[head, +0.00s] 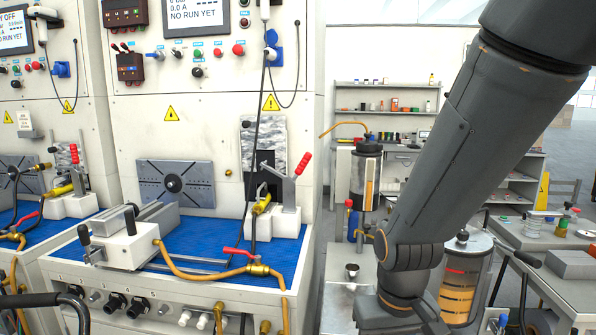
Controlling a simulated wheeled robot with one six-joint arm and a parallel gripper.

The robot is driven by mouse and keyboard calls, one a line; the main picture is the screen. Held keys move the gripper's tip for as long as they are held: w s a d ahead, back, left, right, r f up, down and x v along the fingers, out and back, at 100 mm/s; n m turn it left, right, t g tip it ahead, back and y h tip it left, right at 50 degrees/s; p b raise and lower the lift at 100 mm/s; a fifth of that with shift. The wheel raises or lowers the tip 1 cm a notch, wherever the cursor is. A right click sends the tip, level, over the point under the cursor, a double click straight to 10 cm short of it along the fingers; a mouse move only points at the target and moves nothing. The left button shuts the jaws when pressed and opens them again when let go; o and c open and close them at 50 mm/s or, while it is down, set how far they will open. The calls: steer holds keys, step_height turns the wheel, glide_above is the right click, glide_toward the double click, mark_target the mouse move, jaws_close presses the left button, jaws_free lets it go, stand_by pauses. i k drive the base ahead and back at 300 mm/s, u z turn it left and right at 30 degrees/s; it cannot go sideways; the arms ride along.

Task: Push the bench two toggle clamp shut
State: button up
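A toggle clamp (285,185) with a red-gripped lever (303,163) stands on a white block (284,219) at the right of the nearer bench's blue mat. Its lever leans up and to the right. A similar toggle clamp (76,165) stands on the bench at the left, its red grip close to upright. No bench number is legible, so I cannot tell which is bench two. My arm crosses the right side, well right of both clamps. My gripper is not in view; the arm runs off the bottom edge.
On the nearer bench, a white vise-like fixture (126,245) and a brass valve with a red lever (240,252) stand in front of the clamp, with a yellow hose. A black cable (258,130) hangs beside the clamp. Cylinders (366,178) stand right of the bench.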

mark_target(307, 158)
steer(key=z, duration=0.65)
steer(key=k, duration=0.1)
steer(key=u, duration=1.25)
steer(key=i, duration=1.3)
steer(key=z, duration=0.7)
